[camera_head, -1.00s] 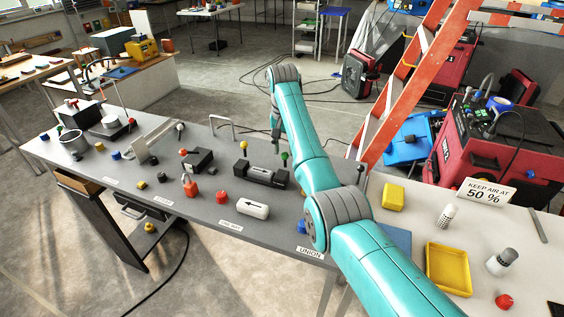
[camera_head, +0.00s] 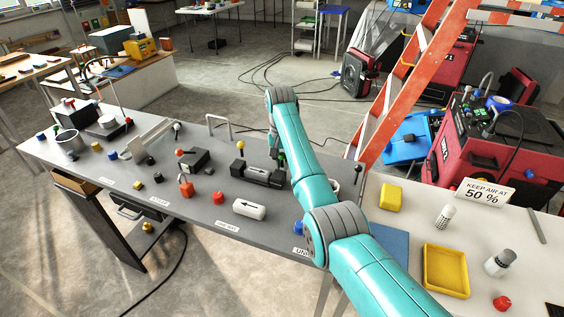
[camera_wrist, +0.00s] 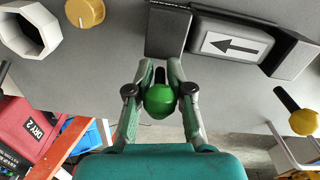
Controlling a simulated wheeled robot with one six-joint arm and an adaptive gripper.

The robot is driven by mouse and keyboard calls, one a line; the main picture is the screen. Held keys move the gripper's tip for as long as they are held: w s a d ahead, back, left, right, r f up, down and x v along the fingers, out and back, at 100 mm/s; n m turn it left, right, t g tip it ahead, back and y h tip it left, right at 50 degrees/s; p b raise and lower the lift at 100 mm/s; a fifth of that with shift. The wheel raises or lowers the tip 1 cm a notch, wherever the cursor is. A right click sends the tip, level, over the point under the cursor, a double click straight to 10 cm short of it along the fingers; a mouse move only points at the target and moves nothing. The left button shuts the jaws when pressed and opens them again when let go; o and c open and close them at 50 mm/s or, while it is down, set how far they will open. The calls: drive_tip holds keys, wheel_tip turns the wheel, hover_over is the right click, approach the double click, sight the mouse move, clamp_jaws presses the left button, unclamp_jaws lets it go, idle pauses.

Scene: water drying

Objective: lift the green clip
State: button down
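The green clip (camera_wrist: 160,100) shows in the wrist view as a round green head with a dark stem, just in front of a black block. My gripper (camera_wrist: 160,72) is around it, with one finger on each side. The fingers look spread, with a gap at the tips where the stem shows. I cannot tell whether either finger touches the clip. In the head view my gripper (camera_head: 277,158) is low at the far side of the black fixture (camera_head: 236,168), and my arm covers much of that spot.
A yellow-headed clip (camera_wrist: 303,122) stands right of my gripper in the wrist view. A light side table (camera_head: 400,220) carries a yellow tray (camera_head: 428,280).

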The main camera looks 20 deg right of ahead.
drive_tip(key=shift+w+r+g+y, duration=0.25)
drive_tip(key=shift+g+y, duration=0.15)
drive_tip(key=shift+g, duration=0.2)
idle(0.5)
drive_tip(key=c, duration=1.2)
unclamp_jaws()
drive_tip(key=shift+f, duration=0.1)
drive_tip(key=shift+s, duration=0.1)
drive_tip(key=r, duration=0.4)
drive_tip(key=w+r, duration=0.1)
drive_tip(key=r, duration=0.7)
drive_tip(key=shift+w+d, duration=0.15)
drive_tip(key=shift+d, duration=0.25)
